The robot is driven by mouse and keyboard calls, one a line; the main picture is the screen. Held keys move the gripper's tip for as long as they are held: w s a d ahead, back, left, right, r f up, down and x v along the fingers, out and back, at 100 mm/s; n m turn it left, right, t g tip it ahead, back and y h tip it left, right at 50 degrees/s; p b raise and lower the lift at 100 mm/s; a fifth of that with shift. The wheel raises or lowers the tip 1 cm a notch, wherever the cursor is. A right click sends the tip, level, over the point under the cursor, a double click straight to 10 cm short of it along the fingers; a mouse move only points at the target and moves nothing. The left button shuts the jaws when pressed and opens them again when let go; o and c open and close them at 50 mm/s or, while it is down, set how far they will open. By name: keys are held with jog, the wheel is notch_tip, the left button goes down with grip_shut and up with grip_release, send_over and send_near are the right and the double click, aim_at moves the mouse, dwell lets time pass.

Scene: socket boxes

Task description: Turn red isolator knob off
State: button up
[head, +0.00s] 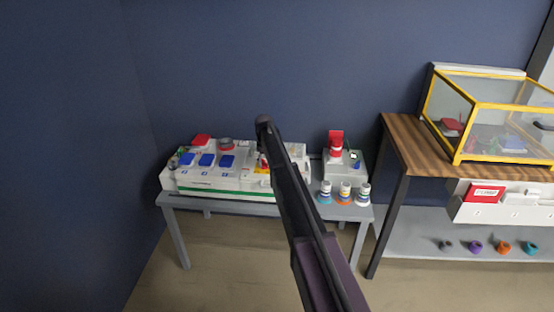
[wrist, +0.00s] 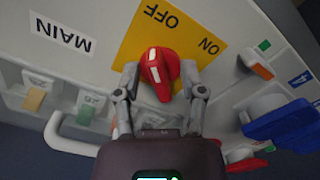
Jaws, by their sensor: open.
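The red isolator knob (wrist: 158,68) sits on a yellow plate (wrist: 128,48) marked OFF and ON, next to a MAIN label, in the wrist view. Its grip bar runs roughly up and down the picture, tilted slightly. A white mark shows on its upper left part, on the side of the OFF lettering. My gripper (wrist: 159,72) is open, with one finger on each side of the knob; I cannot tell whether either finger touches it. In the head view my arm hides most of the knob, and a bit of the yellow plate (head: 262,168) shows beside it.
The white socket panel (head: 215,180) stands on a grey table (head: 250,208). Blue socket covers (wrist: 285,125) and an orange rocker switch (wrist: 262,71) lie right of the knob in the wrist view. A grey box with a red button (head: 336,146) and several small bottles stand to the right.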

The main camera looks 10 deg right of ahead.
aim_at(264, 161)
jog(key=m, duration=0.4)
jog(key=shift+a, duration=0.1)
jog(key=m, duration=0.4)
jog(key=shift+a, duration=0.1)
jog(key=m, duration=0.4)
jog(key=shift+a, duration=0.1)
jog(key=m, duration=0.4)
jog(key=shift+w+r, duration=0.1)
notch_tip(264, 161, up, 14)
jog(key=p, duration=1.4)
jog(key=s+r+n+p, duration=0.2)
jog(key=s+n, duration=0.1)
jog(key=s, duration=0.9)
jog(key=s+r+n+p, duration=0.2)
jog(key=s+n+p, duration=0.1)
jog(key=s, duration=1)
jog(key=shift+s+r+n, duration=0.3)
jog(key=shift+r+n, duration=0.1)
jog(key=shift+n, duration=0.2)
jog(key=shift+w, duration=0.15)
